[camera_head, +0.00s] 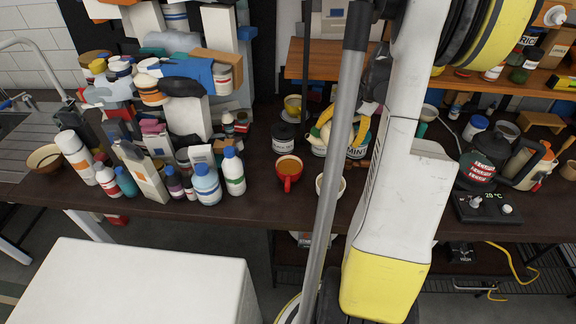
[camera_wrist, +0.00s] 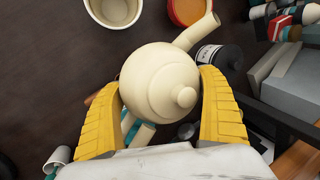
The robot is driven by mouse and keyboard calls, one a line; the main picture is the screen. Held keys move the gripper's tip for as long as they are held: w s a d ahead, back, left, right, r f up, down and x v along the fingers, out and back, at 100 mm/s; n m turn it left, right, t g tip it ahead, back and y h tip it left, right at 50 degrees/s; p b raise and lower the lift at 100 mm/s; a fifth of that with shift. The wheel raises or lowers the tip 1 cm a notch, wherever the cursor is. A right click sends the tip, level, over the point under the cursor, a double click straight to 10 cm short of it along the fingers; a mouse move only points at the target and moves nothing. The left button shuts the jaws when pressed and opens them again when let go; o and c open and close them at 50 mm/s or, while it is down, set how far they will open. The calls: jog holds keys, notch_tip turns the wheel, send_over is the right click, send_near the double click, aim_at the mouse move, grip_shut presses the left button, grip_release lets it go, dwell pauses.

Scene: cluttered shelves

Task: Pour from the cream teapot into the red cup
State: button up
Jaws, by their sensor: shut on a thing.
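My gripper (camera_wrist: 160,78) has its two yellow fingers on either side of the cream teapot (camera_wrist: 155,88) and is shut on it. The wrist view looks down on the teapot's lid and knob. Its spout (camera_wrist: 197,33) points to the upper right, with its tip beside the red cup (camera_wrist: 190,10). In the head view the red cup (camera_head: 289,168) stands upright on the dark counter, with orange-brown liquid showing inside.
A cream cup (camera_wrist: 114,8) stands beside the red cup. A black canister with a white label (camera_head: 284,138) is just behind it. A MINT canister (camera_head: 357,152) stands near my fingers. Several bottles (camera_head: 207,185) crowd the left. The counter's front strip is partly clear.

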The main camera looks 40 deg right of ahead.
aim_at(344, 120)
jog(key=shift+s+d+y, duration=0.25)
jog(key=shift+d+y, duration=0.25)
jog(key=shift+d, duration=0.3)
notch_tip(344, 120, up, 6)
jog(key=p, duration=0.4)
jog(key=shift+a+r, duration=0.1)
dwell(0.4)
